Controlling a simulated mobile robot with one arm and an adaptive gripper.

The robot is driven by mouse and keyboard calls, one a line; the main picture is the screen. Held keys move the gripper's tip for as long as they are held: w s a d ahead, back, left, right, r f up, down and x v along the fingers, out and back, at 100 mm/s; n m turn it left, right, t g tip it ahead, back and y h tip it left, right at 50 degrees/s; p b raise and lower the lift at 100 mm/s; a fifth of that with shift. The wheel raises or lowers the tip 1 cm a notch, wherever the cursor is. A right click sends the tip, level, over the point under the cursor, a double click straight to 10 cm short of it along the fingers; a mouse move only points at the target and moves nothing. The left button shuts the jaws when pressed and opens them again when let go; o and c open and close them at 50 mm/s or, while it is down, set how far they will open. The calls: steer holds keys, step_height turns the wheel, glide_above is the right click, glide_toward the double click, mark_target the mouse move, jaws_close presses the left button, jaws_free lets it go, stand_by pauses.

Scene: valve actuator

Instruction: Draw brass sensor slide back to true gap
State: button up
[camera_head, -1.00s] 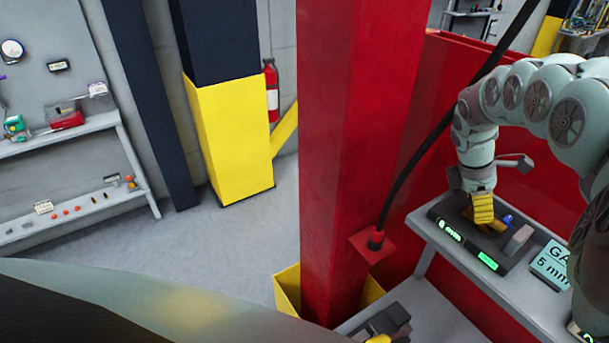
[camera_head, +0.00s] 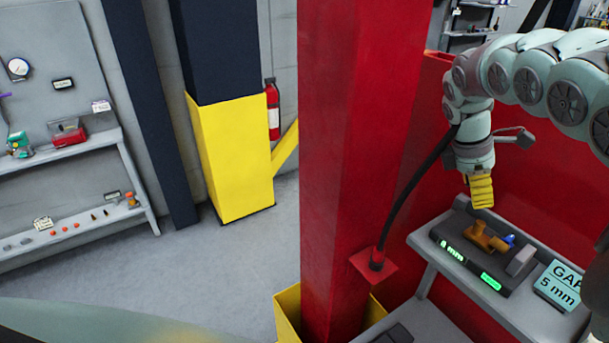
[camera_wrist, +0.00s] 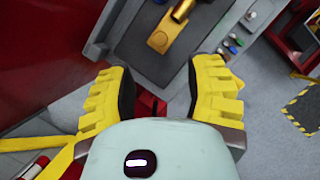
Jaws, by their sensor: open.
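The brass sensor slide (camera_head: 484,238) sits on a dark fixture base (camera_head: 460,244) on a grey bench at the right of the head view. A blue part (camera_head: 509,239) and a grey block (camera_head: 521,261) are to its right on the base. Green lit displays show on the base's front; one reads in mm, its digit unclear. My gripper (camera_head: 481,192), with yellow fingers, hangs above the slide, apart from it. In the wrist view my gripper (camera_wrist: 163,95) is open and empty, with the brass slide (camera_wrist: 164,35) beyond the fingertips, its upper end cut off by the frame.
A teal sign (camera_head: 559,286) reading "GAP 5 mm" stands on the bench right of the fixture. A red column (camera_head: 345,150) with a black cable stands left of the bench. A red panel (camera_head: 530,175) closes the back. Shelves (camera_head: 70,150) with small parts are far left.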

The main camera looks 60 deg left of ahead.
steer(key=shift+v, duration=1.2)
steer(key=shift+w+d, duration=0.1)
